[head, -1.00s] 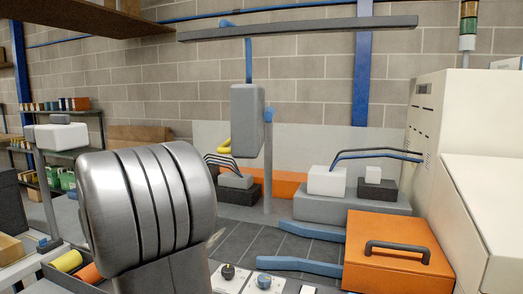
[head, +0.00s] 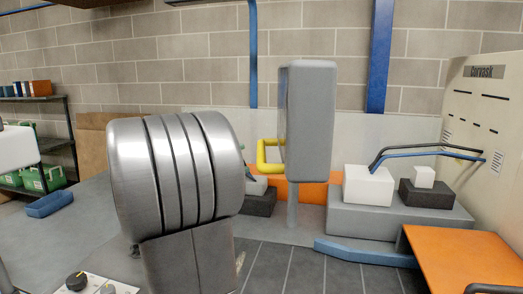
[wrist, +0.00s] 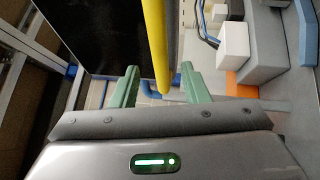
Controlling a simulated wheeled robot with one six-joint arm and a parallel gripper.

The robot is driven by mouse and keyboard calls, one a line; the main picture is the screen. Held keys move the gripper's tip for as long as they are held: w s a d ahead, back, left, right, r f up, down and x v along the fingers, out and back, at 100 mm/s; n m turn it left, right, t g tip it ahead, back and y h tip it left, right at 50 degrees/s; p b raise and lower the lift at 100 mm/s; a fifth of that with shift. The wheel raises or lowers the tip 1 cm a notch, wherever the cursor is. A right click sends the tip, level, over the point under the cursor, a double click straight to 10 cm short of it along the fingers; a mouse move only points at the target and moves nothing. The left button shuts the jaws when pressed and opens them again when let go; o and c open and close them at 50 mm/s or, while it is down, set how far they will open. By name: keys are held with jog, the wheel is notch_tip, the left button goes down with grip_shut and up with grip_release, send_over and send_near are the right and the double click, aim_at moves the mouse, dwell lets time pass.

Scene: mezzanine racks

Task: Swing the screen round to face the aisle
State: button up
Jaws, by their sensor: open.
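The screen (head: 308,120) is a grey upright box on a grey post (head: 292,206), seen from its narrow side and back in the head view. In the wrist view its dark face (wrist: 100,35) fills the upper left. A yellow handle (head: 268,155) sticks out to the left of the screen in the head view. In the wrist view the handle (wrist: 156,45) runs between the green fingers of my gripper (wrist: 160,69). My gripper is open, with a gap on each side of the handle. In the head view my arm hides most of the gripper.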

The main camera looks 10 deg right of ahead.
aim_at(262, 153)
jog(key=p+x, duration=0.1)
jog(key=x, duration=0.5)
jog(key=shift+w+d+r, duration=0.1)
jog(key=shift+d, duration=0.3)
grip_shut()
